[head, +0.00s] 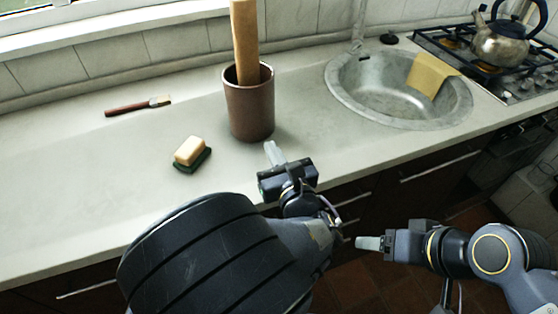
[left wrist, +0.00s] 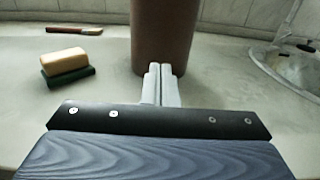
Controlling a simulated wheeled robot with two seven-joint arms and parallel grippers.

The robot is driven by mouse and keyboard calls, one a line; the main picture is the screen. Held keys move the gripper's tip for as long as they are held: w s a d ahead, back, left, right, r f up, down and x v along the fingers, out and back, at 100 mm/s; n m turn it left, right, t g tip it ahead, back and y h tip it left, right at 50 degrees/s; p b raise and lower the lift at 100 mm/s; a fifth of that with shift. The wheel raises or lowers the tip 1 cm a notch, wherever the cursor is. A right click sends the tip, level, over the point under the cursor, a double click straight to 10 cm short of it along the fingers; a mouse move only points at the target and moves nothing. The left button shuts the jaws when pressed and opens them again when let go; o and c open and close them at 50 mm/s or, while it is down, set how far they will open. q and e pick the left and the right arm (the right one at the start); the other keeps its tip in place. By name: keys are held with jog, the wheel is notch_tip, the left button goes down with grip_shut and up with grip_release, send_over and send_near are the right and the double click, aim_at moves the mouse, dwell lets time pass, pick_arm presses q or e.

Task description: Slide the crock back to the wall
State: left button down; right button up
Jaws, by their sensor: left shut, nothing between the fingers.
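The crock (head: 250,108) is a brown cylinder standing upright on the grey counter, with a thick wooden rod (head: 244,40) sticking up out of it. Bare counter shows between the crock and the tiled wall (head: 150,58) behind. My left gripper (head: 273,153) is shut and empty, low at the crock's front side. In the left wrist view its closed fingers (left wrist: 161,84) point at the lower front of the crock (left wrist: 164,35); I cannot tell whether they touch it. My right gripper (head: 368,243) is in front of the counter, away from the crock; its finger gap cannot be made out.
A soap bar on a green sponge (head: 193,154) lies left of the crock, and a brush (head: 138,106) lies behind it near the wall. A steel sink (head: 395,100) with a yellow cloth (head: 430,74) is at right, beside a hob with a kettle (head: 501,42).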

aim_at(257, 121)
pick_arm(q)
jog(key=x, duration=0.8)
